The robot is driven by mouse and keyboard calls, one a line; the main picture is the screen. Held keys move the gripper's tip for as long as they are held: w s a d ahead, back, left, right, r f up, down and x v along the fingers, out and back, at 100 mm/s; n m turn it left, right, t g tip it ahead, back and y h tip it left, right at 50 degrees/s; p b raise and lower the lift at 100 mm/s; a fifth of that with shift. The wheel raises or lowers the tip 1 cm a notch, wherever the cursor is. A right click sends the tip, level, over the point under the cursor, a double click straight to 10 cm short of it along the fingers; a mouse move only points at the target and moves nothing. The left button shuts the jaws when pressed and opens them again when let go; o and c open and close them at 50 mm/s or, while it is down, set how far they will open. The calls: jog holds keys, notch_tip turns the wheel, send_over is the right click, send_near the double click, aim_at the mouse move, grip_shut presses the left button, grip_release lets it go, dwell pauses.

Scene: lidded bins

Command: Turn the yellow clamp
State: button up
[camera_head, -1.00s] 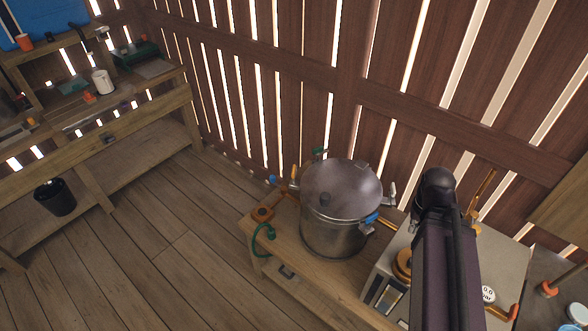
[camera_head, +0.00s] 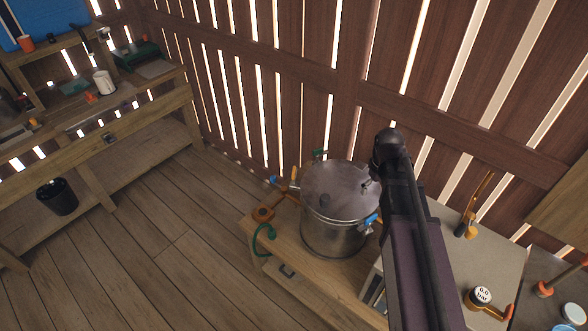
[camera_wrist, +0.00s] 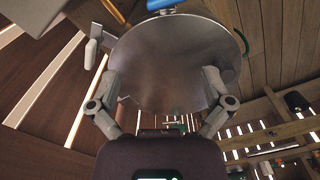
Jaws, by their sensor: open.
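The yellow clamp (camera_head: 293,175) stands at the left rim of the metal pot (camera_head: 330,236) in the head view. I cannot make it out in the wrist view. The pot's round lid (camera_head: 336,186) lies on top and fills the upper middle of the wrist view (camera_wrist: 175,60). My gripper (camera_wrist: 160,98) is open and empty, its two fingers spread in front of the lid. In the head view my arm hides most of it at the pot's right side. Whether a finger touches the lid I cannot tell.
A blue clamp (camera_head: 371,220) is at the pot's front right and a green one (camera_head: 319,154) at its back. A pale clamp (camera_wrist: 92,50) shows in the wrist view. A gauge (camera_head: 481,295) sits at right. The slatted wall is close behind; floor at left is clear.

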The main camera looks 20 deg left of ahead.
jog(key=w+a+r+n+p, duration=0.1)
jog(key=w+a+n, duration=0.2)
jog(key=a, duration=0.4)
jog(key=w+a+r+n+p, duration=0.1)
jog(key=w+a+n, duration=0.25)
jog(key=a, duration=0.35)
jog(key=r+n+p, duration=0.1)
jog(key=r+n, duration=0.1)
jog(key=n, duration=0.4)
send_over(294, 170)
jog(key=shift+f, duration=0.25)
jog(key=shift+f, duration=0.2)
notch_tip(294, 170, down, 13)
jog(key=b, duration=1.3)
jog(key=shift+f+b, duration=0.2)
jog(key=shift+b, duration=0.15)
jog(key=c, duration=1)
